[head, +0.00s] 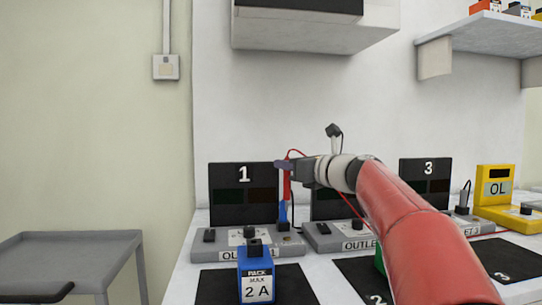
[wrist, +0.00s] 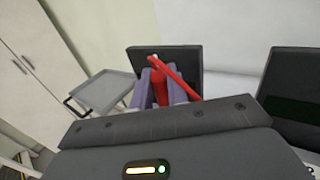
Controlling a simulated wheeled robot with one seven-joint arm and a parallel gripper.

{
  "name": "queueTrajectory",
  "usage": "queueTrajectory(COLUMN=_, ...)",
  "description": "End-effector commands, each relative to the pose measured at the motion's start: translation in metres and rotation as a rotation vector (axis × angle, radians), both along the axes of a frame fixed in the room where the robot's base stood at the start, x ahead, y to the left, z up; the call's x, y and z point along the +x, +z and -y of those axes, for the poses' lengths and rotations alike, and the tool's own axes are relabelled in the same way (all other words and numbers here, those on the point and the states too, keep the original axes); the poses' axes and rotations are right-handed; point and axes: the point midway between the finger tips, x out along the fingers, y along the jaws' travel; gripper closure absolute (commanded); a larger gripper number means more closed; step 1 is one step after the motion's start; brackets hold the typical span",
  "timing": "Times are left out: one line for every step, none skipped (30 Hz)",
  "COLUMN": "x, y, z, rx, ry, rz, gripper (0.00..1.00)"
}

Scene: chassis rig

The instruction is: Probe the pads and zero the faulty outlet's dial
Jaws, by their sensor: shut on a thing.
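My gripper (head: 290,166) is shut on a red probe (head: 287,186) with a blue lower part, held upright over the right end of the outlet 1 base. The probe (wrist: 159,88) also shows between the fingers in the wrist view. A red lead runs from its top. The outlet 1 unit (head: 262,251) has a dark panel (head: 243,194) marked 1, with a dial (head: 249,232) on its base. I cannot tell whether the probe tip touches a pad. The outlet 2 unit (head: 323,237) is partly behind my arm. The panel marked 3 (head: 425,183) stands right. A yellow meter (head: 495,186) reads OL.
A blue pack (head: 256,272) marked 2 A stands on a dark mat (head: 215,285) in front of outlet 1. A green pack (head: 380,262) is mostly hidden by my arm. A grey cart (head: 75,245) stands left, and a shelf (head: 480,38) hangs upper right.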

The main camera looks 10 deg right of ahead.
Motion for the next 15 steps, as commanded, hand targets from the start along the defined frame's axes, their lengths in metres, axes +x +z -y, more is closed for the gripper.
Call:
queueTrajectory(x=0.000, y=-0.003, z=0.001, rx=0.001, ry=-0.002, rz=-0.001, gripper=1.00)
queueTrajectory(x=0.000, y=-0.004, z=0.001, rx=0.000, ry=-0.003, rz=0.000, gripper=1.00)
queueTrajectory(x=0.000, y=-0.006, z=0.001, rx=0.000, ry=-0.002, rz=0.000, gripper=1.00)
queueTrajectory(x=0.000, y=-0.008, z=0.001, rx=0.000, ry=-0.002, rz=0.000, gripper=1.00)
queueTrajectory(x=0.000, y=-0.010, z=0.001, rx=0.000, ry=-0.002, rz=0.000, gripper=1.00)
queueTrajectory(x=0.000, y=-0.014, z=0.001, rx=0.000, ry=-0.002, rz=0.000, gripper=1.00)
queueTrajectory(x=0.000, y=-0.016, z=0.001, rx=0.000, ry=-0.001, rz=0.000, gripper=1.00)
queueTrajectory(x=0.000, y=-0.019, z=0.001, rx=0.000, ry=-0.001, rz=0.000, gripper=1.00)
queueTrajectory(x=0.000, y=-0.023, z=0.001, rx=0.000, ry=-0.001, rz=0.000, gripper=1.00)
queueTrajectory(x=0.000, y=-0.027, z=0.001, rx=0.000, ry=-0.001, rz=0.000, gripper=1.00)
queueTrajectory(x=0.000, y=-0.030, z=0.000, rx=0.000, ry=-0.001, rz=0.000, gripper=1.00)
queueTrajectory(x=0.000, y=-0.034, z=0.000, rx=0.000, ry=-0.001, rz=0.000, gripper=1.00)
queueTrajectory(x=0.000, y=-0.038, z=0.000, rx=0.000, ry=-0.001, rz=0.000, gripper=1.00)
queueTrajectory(x=0.000, y=-0.041, z=0.000, rx=0.000, ry=-0.001, rz=0.000, gripper=1.00)
queueTrajectory(x=0.000, y=-0.045, z=0.000, rx=0.000, ry=-0.001, rz=0.000, gripper=1.00)
